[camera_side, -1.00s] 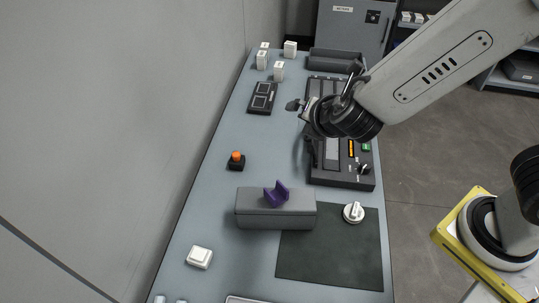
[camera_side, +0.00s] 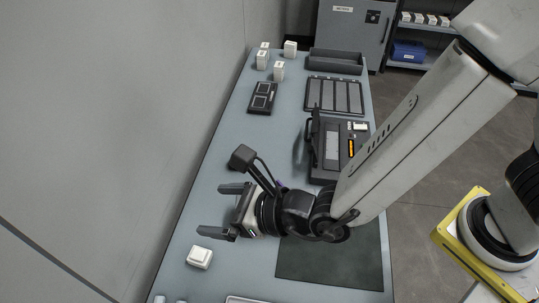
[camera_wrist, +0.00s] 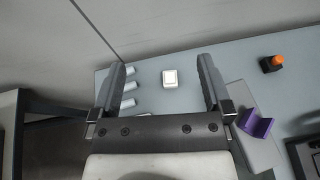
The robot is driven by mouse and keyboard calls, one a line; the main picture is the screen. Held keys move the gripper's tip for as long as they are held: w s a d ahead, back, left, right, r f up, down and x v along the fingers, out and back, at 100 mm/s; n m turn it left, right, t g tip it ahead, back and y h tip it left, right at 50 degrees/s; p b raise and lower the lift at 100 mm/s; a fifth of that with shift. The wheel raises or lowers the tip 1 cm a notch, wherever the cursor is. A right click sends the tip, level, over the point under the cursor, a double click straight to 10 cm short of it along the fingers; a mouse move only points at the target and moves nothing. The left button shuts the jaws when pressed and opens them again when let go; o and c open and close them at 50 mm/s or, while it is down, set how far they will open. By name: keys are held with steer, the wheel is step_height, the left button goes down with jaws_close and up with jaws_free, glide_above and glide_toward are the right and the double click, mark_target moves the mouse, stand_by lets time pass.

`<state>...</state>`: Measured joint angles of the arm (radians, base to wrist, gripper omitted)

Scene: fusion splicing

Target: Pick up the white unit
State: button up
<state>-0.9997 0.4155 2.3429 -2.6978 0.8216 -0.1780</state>
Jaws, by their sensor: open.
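A small white square unit (camera_side: 199,257) lies flat near the left edge of the bench. It also shows in the wrist view (camera_wrist: 170,78), between my two fingers in the picture and beyond them. My gripper (camera_side: 221,210) is open and empty, with its fingers pointing left. In the side view it is above and slightly right of the unit, apart from it. Both fingers also show in the wrist view (camera_wrist: 162,72).
A purple cradle (camera_wrist: 256,124) on a grey block and an orange button (camera_wrist: 272,63) are at the right. Several white cylinders (camera_wrist: 128,87) lie at the left. A dark mat (camera_side: 330,262) covers the front right. White boxes (camera_side: 278,69) stand at the back.

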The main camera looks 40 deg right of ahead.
glide_toward(207, 258)
steer(key=shift+x, duration=1.05)
steer(key=shift+f, duration=0.1)
steer(key=shift+x, duration=1.25)
steer(key=shift+a, duration=0.15)
steer(key=shift+x, duration=2.5)
steer(key=shift+w, duration=0.1)
steer(key=c, duration=1.3)
